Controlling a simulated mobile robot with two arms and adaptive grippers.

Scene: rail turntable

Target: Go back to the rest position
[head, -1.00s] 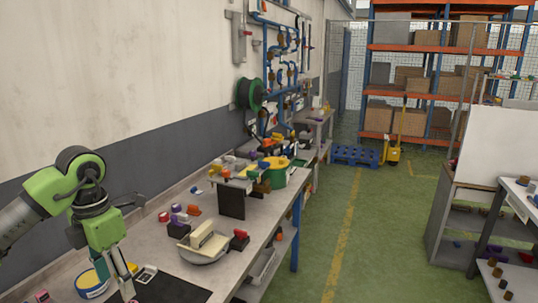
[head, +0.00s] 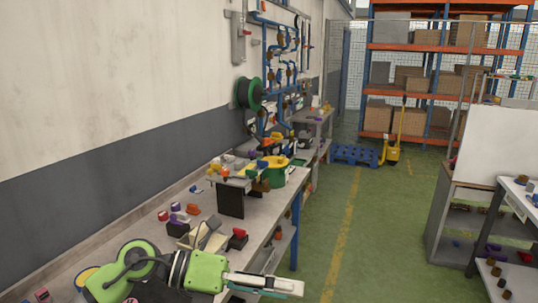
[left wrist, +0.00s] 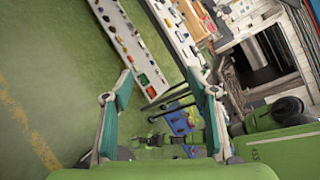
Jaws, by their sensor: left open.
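My left arm crosses low over the workbench (head: 110,237) in the head view. In the left wrist view the two fingers of my left gripper (left wrist: 160,77) stand wide apart with teal pads inside. Nothing is between them; floor and distant furniture show beyond. The arm hides part of the bench top, including most of the round grey plate. The cream block (head: 213,237) still shows behind the arm. My right gripper is in neither view.
A black upright panel (head: 230,202), small coloured parts and a yellow-green round container (head: 294,177) stand farther along the bench. A wall lies left. Open green floor (head: 385,240) is to the right, with a white-topped table (head: 522,200) beyond.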

